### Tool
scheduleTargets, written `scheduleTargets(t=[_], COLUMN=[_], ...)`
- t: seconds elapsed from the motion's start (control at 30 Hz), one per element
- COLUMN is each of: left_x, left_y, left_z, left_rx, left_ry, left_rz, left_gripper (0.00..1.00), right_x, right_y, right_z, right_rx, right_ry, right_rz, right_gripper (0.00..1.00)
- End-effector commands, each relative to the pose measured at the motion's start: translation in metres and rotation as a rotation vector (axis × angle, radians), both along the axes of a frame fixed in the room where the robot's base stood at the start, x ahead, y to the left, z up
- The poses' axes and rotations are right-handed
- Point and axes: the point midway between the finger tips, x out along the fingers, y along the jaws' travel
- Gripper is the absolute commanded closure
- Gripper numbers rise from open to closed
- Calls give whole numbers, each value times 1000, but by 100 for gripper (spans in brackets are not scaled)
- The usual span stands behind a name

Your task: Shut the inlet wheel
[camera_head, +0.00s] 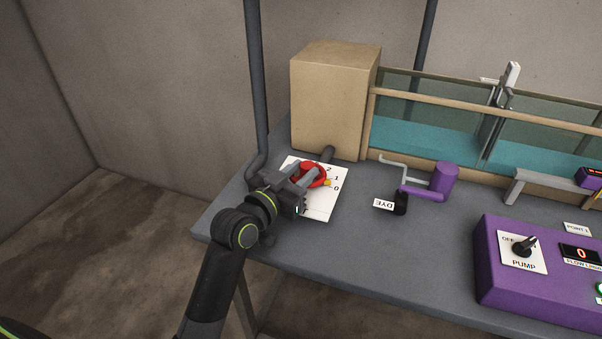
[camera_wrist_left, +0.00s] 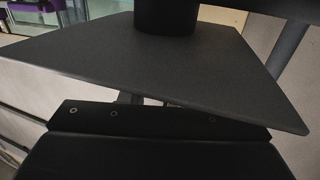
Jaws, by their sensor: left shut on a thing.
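The red inlet wheel (camera_head: 312,181) sits on the table's left part, over a white scale card (camera_head: 318,208) with the numbers 2, 1 and 0. A yellow mark (camera_head: 327,183) shows on the wheel's right side, close to the 0. My left gripper (camera_head: 306,183) is at the wheel, its fingers shut on it and hiding part of its rim. The left wrist view shows mostly dark surfaces and my own parts, with the wheel not visible. My right gripper is in neither view.
A tan box (camera_head: 330,100) stands behind the wheel, beside a glass-sided water channel (camera_head: 430,135). A purple pump box (camera_head: 515,295) is at front right. A dark post (camera_head: 256,90) rises behind the left arm.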

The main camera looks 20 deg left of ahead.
Motion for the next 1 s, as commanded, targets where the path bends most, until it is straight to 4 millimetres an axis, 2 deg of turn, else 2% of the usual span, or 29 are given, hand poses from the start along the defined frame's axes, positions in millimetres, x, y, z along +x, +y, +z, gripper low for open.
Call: scheduleTargets(t=[0.13, 0.17, 0.3, 0.67, 0.87, 1.0], left_x=[0, 0, 0, -4, -31, -62], left_y=[0, 0, 0, 1, 10, 20], left_z=[0, 0, 0, 0, -1, -1], left_rx=[0, 0, 0, 0, 0, 3], left_ry=[0, 0, 0, 0, 1, 2], left_rz=[0, 0, 0, 1, 1, 2], left_gripper=[93, 66, 48, 48, 48, 48], right_x=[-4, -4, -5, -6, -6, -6], right_y=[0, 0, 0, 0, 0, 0], right_z=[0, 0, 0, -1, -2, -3], right_rx=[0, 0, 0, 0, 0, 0], right_ry=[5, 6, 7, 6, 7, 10], right_rz=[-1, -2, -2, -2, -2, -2], right_gripper=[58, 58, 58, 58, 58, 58])
